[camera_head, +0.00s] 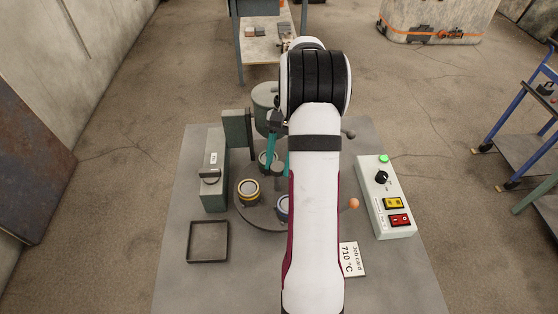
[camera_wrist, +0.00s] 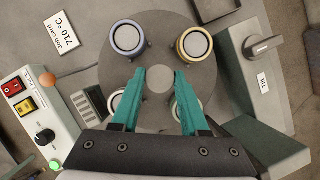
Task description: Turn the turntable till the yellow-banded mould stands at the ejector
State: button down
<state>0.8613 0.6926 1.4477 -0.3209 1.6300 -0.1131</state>
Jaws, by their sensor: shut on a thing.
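The round grey turntable (camera_head: 262,217) stands mid-bench, partly hidden by my arm. The yellow-banded mould (camera_head: 248,190) is on its left side, beside a grey-green box with a handle (camera_head: 212,180); no label readable as ejector shows. In the wrist view the yellow-banded mould (camera_wrist: 194,44) is at upper right and the blue-banded mould (camera_wrist: 127,38) at upper left. Two more moulds lie lower, partly hidden by my fingers; the right one (camera_wrist: 187,104) has a greenish band. My gripper (camera_wrist: 161,76) is shut on the turntable's central hub (camera_wrist: 161,80), one teal finger either side.
An empty dark tray (camera_head: 208,258) lies at front left. A control box (camera_head: 384,195) with a green lamp, knob and buttons stands at right. The job card (camera_head: 350,259) reads 710 °C. An upright plate (camera_head: 236,130) and a grey pot (camera_head: 264,97) stand behind the turntable.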

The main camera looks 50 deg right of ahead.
jog(key=shift+w+a+n+g+h, duration=0.1)
jog(key=shift+n+g+h, duration=0.4)
jog(key=shift+n, duration=1.3)
jog(key=shift+w+n+g+h, duration=0.1)
jog(key=shift+n+g+h, duration=0.35)
jog(key=shift+n, duration=1.35)
jog(key=shift+n+g+h, duration=0.55)
jog(key=shift+n, duration=1.35)
jog(key=shift+a+n+h, duration=0.15)
jog(key=shift+n+h, duration=0.35)
jog(key=shift+n, duration=1.4)
jog(key=shift+c, duration=2.1)
grip_release()
jog(key=v, duration=1.5)
jog(key=shift+w+a+r, duration=0.3)
jog(key=shift+w, duration=0.05)
